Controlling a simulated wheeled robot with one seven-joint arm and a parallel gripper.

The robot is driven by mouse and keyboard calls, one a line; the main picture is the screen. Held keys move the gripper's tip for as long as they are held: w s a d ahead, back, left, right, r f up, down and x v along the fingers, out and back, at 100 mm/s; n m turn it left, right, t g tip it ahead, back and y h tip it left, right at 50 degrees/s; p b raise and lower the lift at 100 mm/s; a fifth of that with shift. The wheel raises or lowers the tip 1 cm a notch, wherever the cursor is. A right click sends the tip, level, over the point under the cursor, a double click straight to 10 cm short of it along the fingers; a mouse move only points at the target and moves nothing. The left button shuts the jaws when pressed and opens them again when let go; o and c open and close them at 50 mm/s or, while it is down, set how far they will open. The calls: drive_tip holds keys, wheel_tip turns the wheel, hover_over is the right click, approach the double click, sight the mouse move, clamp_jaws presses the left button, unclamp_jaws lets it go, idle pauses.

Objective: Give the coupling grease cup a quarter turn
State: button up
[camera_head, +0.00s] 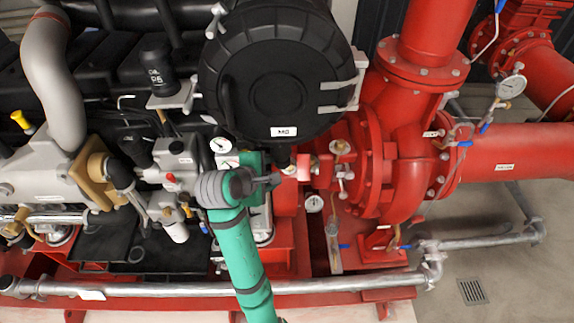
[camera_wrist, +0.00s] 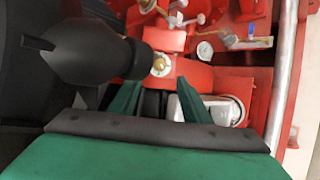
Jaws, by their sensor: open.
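The grease cup appears as a small round brass-coloured cap (camera_wrist: 160,66) on a red coupling housing (camera_wrist: 198,75) in the wrist view. In the head view a small brass spot (camera_head: 290,169) at the left end of the red housing seems to be the same cup, partly hidden. My gripper (camera_wrist: 158,88) is open, its two green fingers apart with nothing between them. In the wrist view the cup lies just beyond the fingertips, roughly centred between them. In the head view my gripper (camera_head: 276,180) is just left of the housing. Contact cannot be told.
A large black round canister (camera_head: 275,85) hangs just above my gripper. A black tapered body (camera_wrist: 85,55) is close at the left in the wrist view. The red pump (camera_head: 405,150), a valve handle (camera_head: 342,170) and gauges (camera_head: 314,203) stand to the right. A grey pipe (camera_head: 330,286) runs in front.

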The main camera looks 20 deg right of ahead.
sight(289, 167)
drive_tip(key=x, duration=0.9)
drive_tip(key=shift+w+f, duration=0.2)
drive_tip(key=shift+w+d+f, duration=0.2)
drive_tip(key=shift+d+f, duration=0.1)
drive_tip(key=shift+d, duration=0.1)
